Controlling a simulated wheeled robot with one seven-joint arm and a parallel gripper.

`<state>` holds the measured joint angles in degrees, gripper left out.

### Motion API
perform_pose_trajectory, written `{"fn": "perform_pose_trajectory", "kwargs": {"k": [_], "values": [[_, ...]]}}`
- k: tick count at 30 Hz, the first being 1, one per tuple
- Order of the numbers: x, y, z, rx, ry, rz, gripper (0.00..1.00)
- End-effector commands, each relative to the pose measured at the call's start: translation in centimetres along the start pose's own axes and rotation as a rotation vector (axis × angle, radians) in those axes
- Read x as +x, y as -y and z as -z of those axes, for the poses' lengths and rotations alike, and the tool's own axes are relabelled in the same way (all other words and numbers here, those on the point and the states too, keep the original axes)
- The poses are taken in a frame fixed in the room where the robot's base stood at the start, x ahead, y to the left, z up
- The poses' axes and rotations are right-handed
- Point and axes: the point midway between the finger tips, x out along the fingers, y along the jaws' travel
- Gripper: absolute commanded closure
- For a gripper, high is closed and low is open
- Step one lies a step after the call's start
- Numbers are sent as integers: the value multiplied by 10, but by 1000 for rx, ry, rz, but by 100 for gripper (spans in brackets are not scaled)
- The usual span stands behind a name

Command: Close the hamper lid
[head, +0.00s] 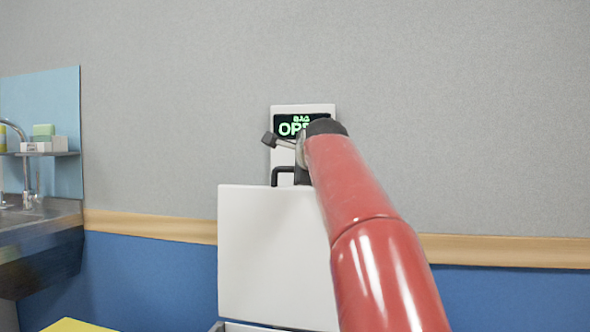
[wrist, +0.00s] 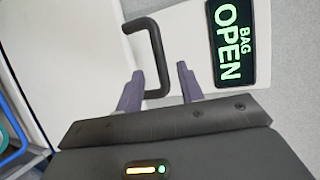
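The white hamper lid (head: 268,255) stands raised and upright in front of the wall in the head view. It fills the left of the wrist view (wrist: 75,60). A black bracket handle (head: 283,172) sits at its top edge, and it also shows in the wrist view (wrist: 157,50). My gripper (wrist: 160,70) is open, with its two purple-grey fingers apart and the handle's bar between or just beyond their tips. I cannot tell whether they touch it. In the head view my red arm hides most of my gripper and the lid's right side.
A white panel with a green "BAG OPEN" display (wrist: 229,43) is on the wall behind the lid; it shows partly in the head view (head: 290,124). The hamper body's rim (head: 245,327) barely shows at the bottom. A sink counter (head: 40,225) stands at the left.

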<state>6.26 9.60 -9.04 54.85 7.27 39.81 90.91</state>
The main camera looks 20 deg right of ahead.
Motion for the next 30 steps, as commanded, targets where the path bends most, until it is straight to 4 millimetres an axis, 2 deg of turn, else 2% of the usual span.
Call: {"fn": "perform_pose_trajectory", "kwargs": {"k": [6,12,23,30], "values": [[37,0,0,-1,-1,-4,62],[60,0,0,-3,1,-1,62],[65,-1,0,-3,1,-1,62],[65,-1,0,-3,1,-1,94]]}}
